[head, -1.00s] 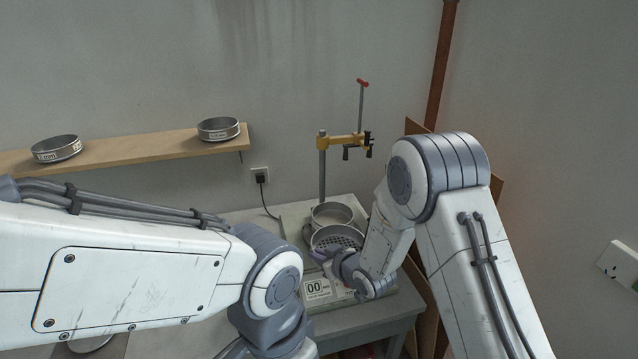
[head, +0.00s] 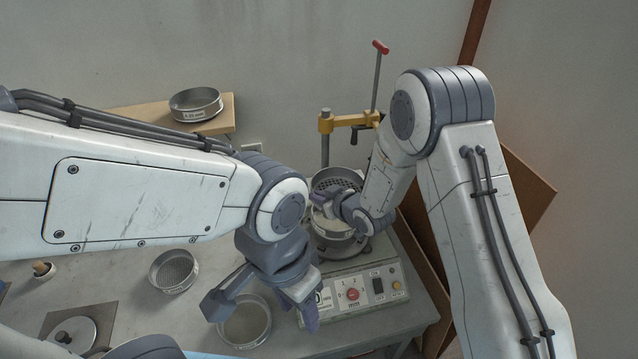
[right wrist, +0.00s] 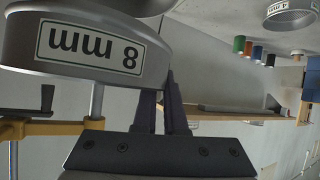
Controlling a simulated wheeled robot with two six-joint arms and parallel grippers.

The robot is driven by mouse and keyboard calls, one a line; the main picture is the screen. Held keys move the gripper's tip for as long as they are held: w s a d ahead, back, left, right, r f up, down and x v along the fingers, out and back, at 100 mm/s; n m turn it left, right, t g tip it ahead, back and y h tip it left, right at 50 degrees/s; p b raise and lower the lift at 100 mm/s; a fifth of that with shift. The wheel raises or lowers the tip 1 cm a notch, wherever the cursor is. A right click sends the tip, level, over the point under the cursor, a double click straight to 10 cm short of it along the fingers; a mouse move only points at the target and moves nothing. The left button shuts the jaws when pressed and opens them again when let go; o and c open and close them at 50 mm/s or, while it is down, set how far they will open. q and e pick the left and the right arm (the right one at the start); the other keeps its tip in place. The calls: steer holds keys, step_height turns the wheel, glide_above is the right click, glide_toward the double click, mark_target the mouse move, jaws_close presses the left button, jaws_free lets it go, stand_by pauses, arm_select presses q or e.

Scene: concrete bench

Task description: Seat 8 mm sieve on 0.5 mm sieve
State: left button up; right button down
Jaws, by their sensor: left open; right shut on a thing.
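The 8 mm sieve (head: 335,180), a round metal ring with a perforated floor, is in my right gripper (head: 326,201). In the right wrist view its label on the wall (right wrist: 90,45) is upside down, and my right gripper's fingers (right wrist: 162,108) are shut on its rim. A metal sieve (head: 328,226) on the shaker shows just below it in the head view, partly hidden by my gripper; I cannot read its label, nor tell whether the two touch. My left gripper (head: 262,310) is open, low over the bench, above another sieve (head: 245,322).
The shaker (head: 352,290) has a control panel, and a yellow clamp arm (head: 348,121) on a post behind the sieves. Another sieve (head: 174,271) lies on the bench; one (head: 196,104) stands on the wall shelf (head: 225,115). A balance (head: 75,335) is at lower left.

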mark_target(318, 230)
steer(key=shift+w+a, duration=0.1)
steer(key=shift+f+b, duration=0.3)
steer(key=shift+f, duration=0.15)
steer(key=shift+f+b, duration=1.05)
steer(key=shift+f, duration=0.65)
steer(key=shift+f+b, duration=0.55)
steer(key=shift+b, duration=0.1)
steer(key=shift+f+b, duration=0.6)
steer(key=shift+b, duration=0.25)
steer(key=c, duration=0.9)
jaws_free()
steer(key=shift+d, duration=0.2)
